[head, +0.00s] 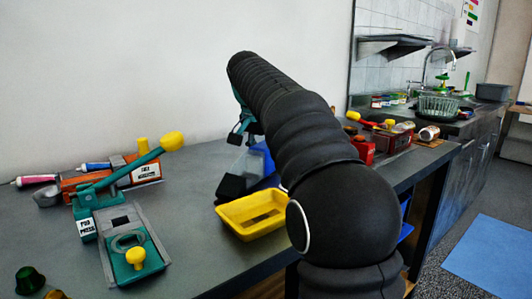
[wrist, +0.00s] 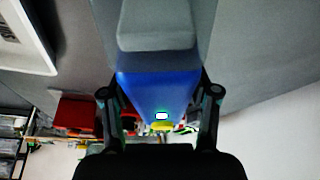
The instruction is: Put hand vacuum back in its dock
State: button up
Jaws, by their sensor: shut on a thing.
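The hand vacuum, with a blue body (wrist: 155,90) and a grey front part (wrist: 158,28), lies between the two fingers of my gripper (wrist: 160,95) in the wrist view. My gripper is shut on it. A small lit spot and a yellow part show at the body's near end. In the head view, my gripper (head: 242,138) is partly hidden behind my black arm. The vacuum's grey part (head: 247,168) shows below it, low over the counter; contact is unclear. A black piece at its lower left may belong to the vacuum or the dock. I cannot clearly identify the dock.
A yellow tray (head: 232,221) stands just in front of the vacuum. Red items (head: 362,150) stand right, behind my arm. Bare counter (head: 190,210) lies between the press and tray.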

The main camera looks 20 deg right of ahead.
aim_at(262, 145)
jog(key=o, duration=1.2)
jog(key=shift+f, duration=0.1)
jog(key=v, duration=1.1)
jog(key=shift+r, duration=0.3)
jog(key=shift+o, duration=0.3)
jog(key=shift+a+r, duration=0.1)
jog(key=shift+r, duration=0.15)
jog(key=shift+s+a, duration=0.35)
jog(key=x, duration=0.8)
jog(key=shift+x, duration=2.95)
